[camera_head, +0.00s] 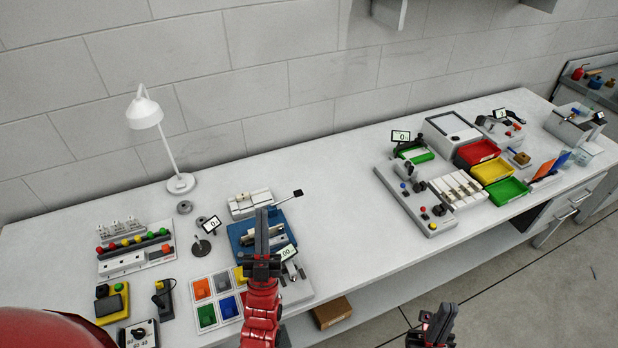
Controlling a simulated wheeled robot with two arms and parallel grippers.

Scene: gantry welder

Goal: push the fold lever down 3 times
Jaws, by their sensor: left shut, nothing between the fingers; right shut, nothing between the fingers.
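A thin lever with a black square end (298,193) sticks out to the right and slightly up from behind my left gripper; I take it to be the fold lever. It seems to belong to the blue machine (240,232), whose middle my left gripper hides. My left gripper (262,213) is shut and empty. In the picture its tips overlap the machine, left of the lever's black end; I cannot tell whether they touch anything. A small display (288,253) right of the gripper seems to read 0. My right gripper (442,318) is shut and empty, in front of the bench over the floor.
A white lamp (180,183) stands at the back left. Colored compartment trays (207,315) lie left of my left arm. Red, yellow and green bins (478,151) and other fixtures fill the right part. The bench middle (345,190) is clear. A cardboard box (331,313) sits below the bench.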

